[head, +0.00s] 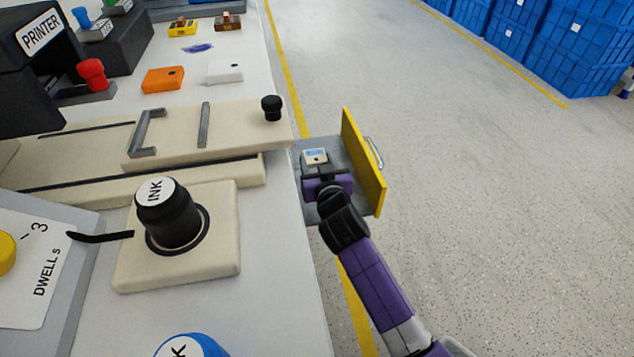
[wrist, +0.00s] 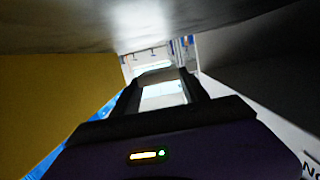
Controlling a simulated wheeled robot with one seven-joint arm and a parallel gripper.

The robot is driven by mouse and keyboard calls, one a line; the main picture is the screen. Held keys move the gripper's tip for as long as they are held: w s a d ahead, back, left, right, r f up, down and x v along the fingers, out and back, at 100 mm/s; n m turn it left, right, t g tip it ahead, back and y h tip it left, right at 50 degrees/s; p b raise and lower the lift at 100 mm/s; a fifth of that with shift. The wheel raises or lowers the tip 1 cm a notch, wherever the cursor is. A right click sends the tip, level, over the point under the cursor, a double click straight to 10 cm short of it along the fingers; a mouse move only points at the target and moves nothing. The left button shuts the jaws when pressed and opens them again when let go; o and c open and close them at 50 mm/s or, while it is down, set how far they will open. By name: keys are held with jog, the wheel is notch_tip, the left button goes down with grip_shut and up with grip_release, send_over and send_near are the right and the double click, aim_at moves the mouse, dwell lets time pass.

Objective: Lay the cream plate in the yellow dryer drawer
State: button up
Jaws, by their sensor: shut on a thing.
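The yellow dryer drawer (head: 365,165) stands pulled out at the right side of the bench, with a yellow front, a silver handle and a grey tray inside. My gripper (head: 319,170) is over the grey tray and shut on the small cream plate (head: 315,156), which has a blue print and a dark dot. The plate shows pale between my fingers in the wrist view (wrist: 163,92), with the yellow drawer front (wrist: 55,100) at the left. I cannot tell whether the plate touches the tray floor. My gripper hides part of the tray.
The bench (head: 250,40) holds an orange plate (head: 163,80), a white plate (head: 224,72), a cream slide (head: 235,138) with a black knob, the black INK pot (head: 170,215) and a printer (head: 35,60). The floor right of the drawer is clear up to blue crates (head: 570,50).

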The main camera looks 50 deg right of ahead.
jog(key=shift+f+b, duration=1.15)
jog(key=shift+f, duration=1.3)
jog(key=shift+f, duration=0.15)
jog(key=o, duration=1.4)
jog(key=shift+c, duration=0.2)
jog(key=shift+r, duration=0.25)
jog(key=p+v, duration=0.2)
jog(key=v, duration=1)
jog(key=shift+f, duration=0.15)
